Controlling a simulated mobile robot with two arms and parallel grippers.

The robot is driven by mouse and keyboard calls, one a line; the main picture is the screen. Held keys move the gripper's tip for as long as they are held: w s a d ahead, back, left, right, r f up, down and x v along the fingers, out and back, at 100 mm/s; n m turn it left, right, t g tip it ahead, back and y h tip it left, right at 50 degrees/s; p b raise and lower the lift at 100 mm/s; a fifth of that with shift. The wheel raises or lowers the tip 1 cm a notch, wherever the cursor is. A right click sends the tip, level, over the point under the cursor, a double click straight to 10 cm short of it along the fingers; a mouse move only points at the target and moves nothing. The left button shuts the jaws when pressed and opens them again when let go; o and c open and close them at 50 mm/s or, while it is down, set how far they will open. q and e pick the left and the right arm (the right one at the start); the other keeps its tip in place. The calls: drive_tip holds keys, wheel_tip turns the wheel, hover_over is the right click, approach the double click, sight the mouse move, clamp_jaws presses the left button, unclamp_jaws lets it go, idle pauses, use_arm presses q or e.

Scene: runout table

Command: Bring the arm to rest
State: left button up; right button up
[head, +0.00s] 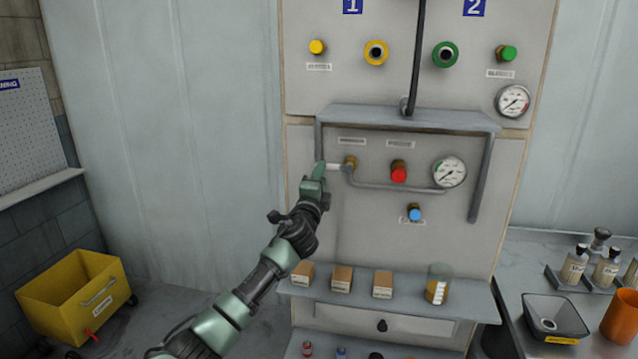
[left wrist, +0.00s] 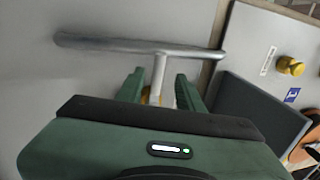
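My left arm reaches up to the grey panel (head: 300,215) from below. Its green gripper (head: 318,176) is at the left end of a pale lever (head: 336,167) on a brass valve (head: 350,164). In the left wrist view the two fingers of the left gripper (left wrist: 160,92) stand apart, one on each side of a pale metal stem (left wrist: 158,75). Gaps show between the stem and both fingers, and a bit of brass shows low between them. I cannot tell whether either finger touches it. My right gripper is in neither view.
Below is a shelf (head: 400,304) with small boxes and a jar (head: 438,284). A yellow bin (head: 75,295) stands lower left.

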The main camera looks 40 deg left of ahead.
use_arm(q)
drive_tip(key=shift+v, duration=0.85)
